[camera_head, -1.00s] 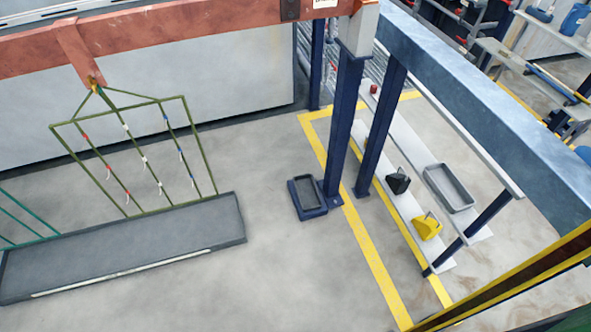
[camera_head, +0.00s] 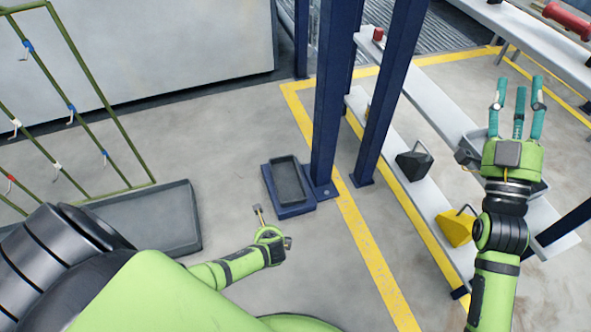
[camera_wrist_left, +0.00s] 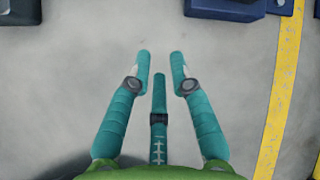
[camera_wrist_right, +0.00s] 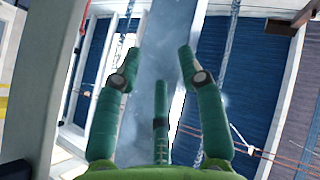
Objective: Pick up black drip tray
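A dark, shallow rectangular tray (camera_head: 288,182) lies in a blue base (camera_head: 296,210) on the floor, at the foot of a dark blue post. The blue base also shows at the top edge of the left wrist view (camera_wrist_left: 226,10). My left gripper (camera_wrist_left: 162,62) is open and empty above bare floor, short of the base. In the head view its fingers are mostly hidden by its own wrist. My right gripper (camera_head: 519,92) is open with fingers spread, in front of the shelves at right. The right wrist view shows its open fingers (camera_wrist_right: 157,65) with nothing between them.
Blue posts (camera_head: 333,100) stand right beside the tray. A low shelf carries a black container (camera_head: 414,163) and a yellow container (camera_head: 456,226). A grey tray (camera_head: 473,146) is mostly hidden behind my right gripper. A green hanging frame (camera_head: 103,88) stands left. Floor between is clear.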

